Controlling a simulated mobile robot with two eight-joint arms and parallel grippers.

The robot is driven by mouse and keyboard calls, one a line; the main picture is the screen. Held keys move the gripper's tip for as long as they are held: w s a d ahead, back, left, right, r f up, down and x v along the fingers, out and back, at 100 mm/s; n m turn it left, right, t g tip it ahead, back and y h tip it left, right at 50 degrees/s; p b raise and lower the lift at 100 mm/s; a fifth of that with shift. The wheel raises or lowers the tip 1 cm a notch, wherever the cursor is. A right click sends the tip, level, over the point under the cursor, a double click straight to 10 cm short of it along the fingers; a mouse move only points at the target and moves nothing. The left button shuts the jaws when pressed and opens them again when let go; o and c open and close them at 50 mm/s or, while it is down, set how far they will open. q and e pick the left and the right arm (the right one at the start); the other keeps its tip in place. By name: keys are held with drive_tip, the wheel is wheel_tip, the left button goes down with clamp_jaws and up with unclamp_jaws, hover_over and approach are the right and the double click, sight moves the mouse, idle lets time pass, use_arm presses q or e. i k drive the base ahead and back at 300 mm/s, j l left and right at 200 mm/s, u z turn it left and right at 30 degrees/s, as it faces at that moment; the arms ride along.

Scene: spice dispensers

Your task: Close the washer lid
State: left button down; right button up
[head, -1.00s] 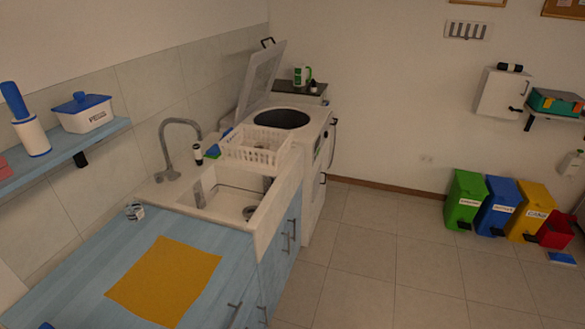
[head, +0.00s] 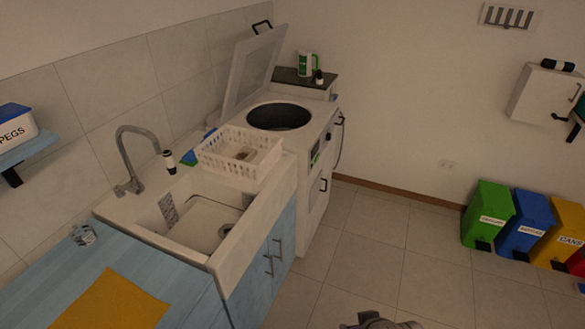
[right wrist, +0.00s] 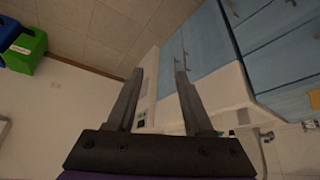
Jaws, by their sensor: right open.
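The washer (head: 318,190) is a white top-loading machine beyond the sink. Its pale lid (head: 255,70) stands raised and tilted back toward the wall, with a dark handle (head: 262,25) at its top edge. The dark round drum opening (head: 279,116) is uncovered. My right gripper (right wrist: 160,75) is open and empty in the right wrist view, its two dark fingers apart, with the white washer front (right wrist: 147,100) partly showing beyond them. In the head view a grey part of my arm shows at the bottom edge, well short of the washer. My left gripper is not in view.
A white basket (head: 238,155) sits on the sink counter beside the washer. A tap (head: 128,160) rises by the basin. Blue cabinets (head: 262,262) line the left. Coloured bins (head: 522,222) stand at the right. The tiled floor (head: 390,240) between is clear.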

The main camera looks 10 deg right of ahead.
sight(243, 49)
drive_tip(key=i+l, duration=0.95)
drive_tip(key=i, duration=0.25)
